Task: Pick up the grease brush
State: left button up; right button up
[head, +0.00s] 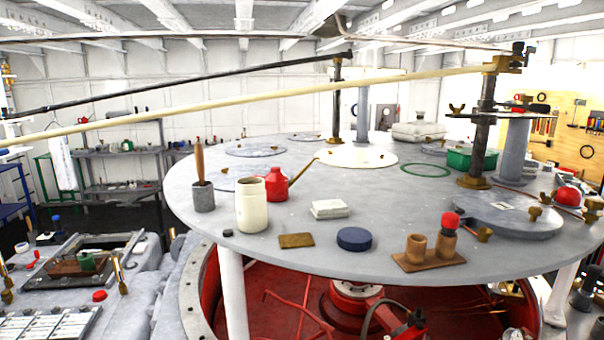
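A wooden handle (200,160), which looks like the grease brush, stands nearly upright in a small grey pot (204,198) near the left edge of the round grey table. Its lower end is hidden inside the pot, so I cannot see bristles. Neither of my grippers is in view.
The round table (375,225) also bears a cream canister (251,208), a red oil can (276,186) with a long spout, white blocks (330,209), a dark blue disc (354,239) and wooden cups (416,247). Long rods cross above. A red pit (300,295) lies below.

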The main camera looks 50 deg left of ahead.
aim_at(200, 165)
jog(key=z, duration=0.6)
jog(key=k, duration=1)
jog(key=u, duration=0.85)
